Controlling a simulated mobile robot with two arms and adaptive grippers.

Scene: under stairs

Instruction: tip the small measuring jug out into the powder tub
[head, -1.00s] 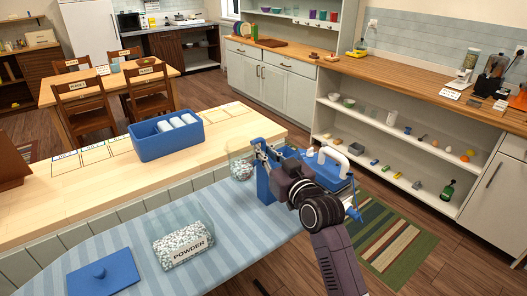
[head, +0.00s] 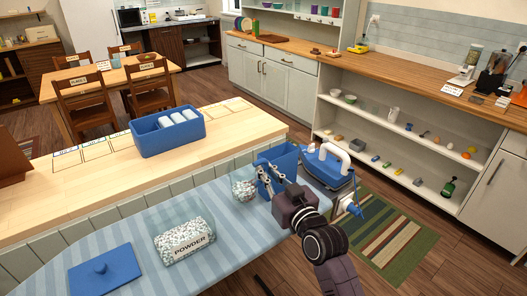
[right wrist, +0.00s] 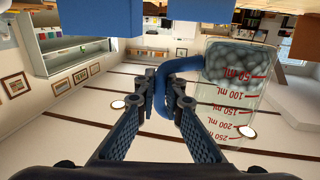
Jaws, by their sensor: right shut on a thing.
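The small measuring jug (head: 243,187) is clear, with a blue handle and white granules inside. My right gripper (head: 266,182) is shut on the handle, with the jug on its left side. In the right wrist view the jug (right wrist: 232,95) shows red mL marks, and its granules lie at the 50 mL end. The powder tub (head: 185,241) is a clear, open box labelled POWDER with speckled granules in it. It stands on the striped board, to the left of and nearer than the jug, which is apart from it. My left gripper is not in view.
A blue lid (head: 101,271) lies left of the tub on the striped ironing board (head: 225,247). A blue open bin (head: 281,157) and a blue iron (head: 328,168) stand behind and right of my gripper. A blue caddy (head: 167,138) stands on the wooden counter. The board between jug and tub is clear.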

